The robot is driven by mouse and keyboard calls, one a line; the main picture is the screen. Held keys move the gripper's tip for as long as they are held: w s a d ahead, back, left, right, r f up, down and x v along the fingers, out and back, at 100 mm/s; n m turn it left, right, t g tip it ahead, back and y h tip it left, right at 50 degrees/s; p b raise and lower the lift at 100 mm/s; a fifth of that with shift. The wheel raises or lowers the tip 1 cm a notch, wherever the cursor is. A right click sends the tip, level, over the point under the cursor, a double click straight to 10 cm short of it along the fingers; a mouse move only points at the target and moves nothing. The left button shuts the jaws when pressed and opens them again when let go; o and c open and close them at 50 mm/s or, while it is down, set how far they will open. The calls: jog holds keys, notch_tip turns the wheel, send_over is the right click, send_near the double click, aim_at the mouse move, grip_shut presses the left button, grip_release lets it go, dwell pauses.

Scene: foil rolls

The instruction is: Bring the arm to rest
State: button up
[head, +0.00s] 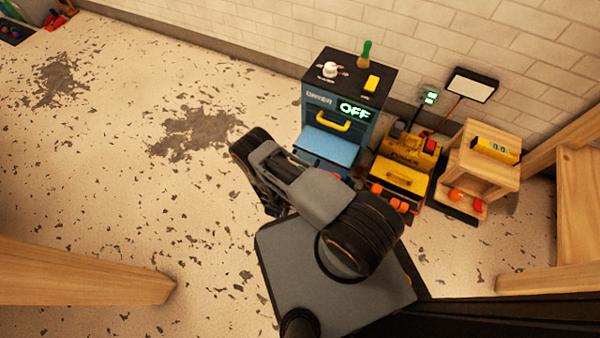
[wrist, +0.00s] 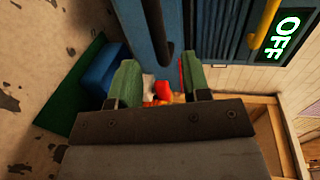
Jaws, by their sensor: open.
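My arm (head: 310,190) is bent over my base in the head view, with its elbow out toward the blue machine. My gripper's fingers are not clearly seen there. In the wrist view my gripper (wrist: 160,82) is open, with two green fingertips apart and nothing held between them. Small red and whitish things (wrist: 162,89) show beyond the gap, partly hidden by the gripper. The blue machine (head: 313,108) with a yellow handle and a lit "OFF" sign stands by the wall. It also shows in the wrist view (wrist: 203,38).
A yellow machine (head: 407,152) with orange rolls and a wooden stand (head: 487,165) with a display stand right of the blue machine. Wooden furniture is at the right edge (head: 580,200) and lower left (head: 80,272). The floor at left is largely clear.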

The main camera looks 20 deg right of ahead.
jog(key=shift+s+a+r, duration=0.15)
jog(key=shift+s+a, duration=0.2)
jog(key=shift+a, duration=0.1)
jog(key=shift+a, duration=0.1)
jog(key=d+r+m+g+p, duration=0.1)
jog(key=r+m+g+p, duration=0.45)
jog(key=r, duration=1.05)
jog(key=w+d+r+m+g+p, duration=0.1)
jog(key=d+r+m+g+p, duration=0.1)
jog(key=r+m+p, duration=1)
jog(key=d+r+m+g+p, duration=0.15)
jog(key=r+m+g, duration=0.35)
jog(key=r, duration=1.4)
jog(key=s+a+r+m+t+y+p, duration=0.1)
jog(key=s+r+m+y+p, duration=0.3)
jog(key=r, duration=0.8)
jog(key=s+a+r+m+t+y+p, duration=0.2)
jog(key=s+r+m+y+p, duration=0.2)
jog(key=r+m+p, duration=0.5)
jog(key=s+a+r+m+t+y+p, duration=0.2)
jog(key=r+m+p, duration=0.4)
jog(key=r, duration=1.1)
jog(key=s+m+y, duration=0.1)
jog(key=s+m, duration=0.1)
jog(key=m, duration=0.1)
jog(key=shift+t+y, duration=0.35)
jog(key=shift+y, duration=0.05)
jog(key=shift+s, duration=0.1)
